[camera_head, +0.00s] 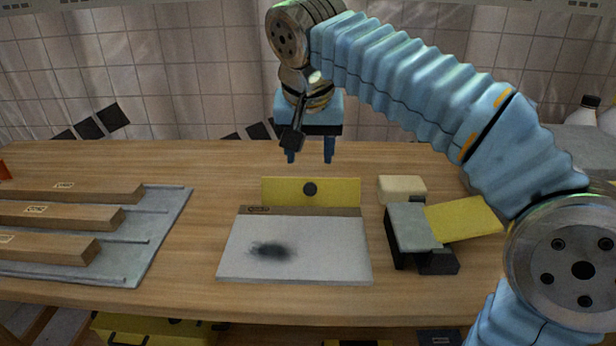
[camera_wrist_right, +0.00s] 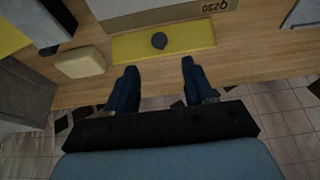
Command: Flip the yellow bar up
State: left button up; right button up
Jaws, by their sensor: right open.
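The yellow bar (camera_head: 336,191) stands along the far edge of the white panel (camera_head: 330,246), with a dark round knob (camera_head: 310,188) at its middle. In the right wrist view the yellow bar (camera_wrist_right: 184,40) lies just beyond the fingertips, its knob (camera_wrist_right: 159,40) roughly between them. My right gripper (camera_head: 310,158) hangs above and behind the bar, fingers pointing down, open and empty, apart from the bar. In the right wrist view my right gripper (camera_wrist_right: 156,70) shows both blue fingers spread. My left gripper is not in view.
A cream block (camera_head: 402,189) and a black stand with a grey top and yellow plate (camera_head: 464,219) sit right of the panel. A grey tray (camera_head: 165,220) with wooden bars (camera_head: 60,216) lies left. Table is clear between tray and panel.

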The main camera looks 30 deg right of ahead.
aim_at(310, 186)
jog(key=x, duration=0.9)
jog(key=shift+w+d+f, duration=0.1)
jog(key=shift+w+f, duration=0.05)
jog(key=shift+f, duration=0.2)
grip_shut()
jog(key=shift+f+b, duration=0.1)
jog(key=shift+b, duration=0.2)
jog(key=t+b, duration=0.1)
jog(key=b, duration=0.1)
jog(key=s+f+t+h+b, duration=0.1)
jog(key=b, duration=0.2)
jog(key=a+b, duration=0.1)
jog(key=b, duration=0.1)
jog(key=shift+s+f+t+h+b, duration=0.15)
jog(key=shift+s+t+h+b, duration=0.15)
jog(key=shift+t+b, duration=0.1)
jog(key=shift+s+t+b, duration=0.1)
jog(key=shift+t+b, duration=0.2)
jog(key=shift+b, duration=0.2)
jog(key=shift+r, duration=0.3)
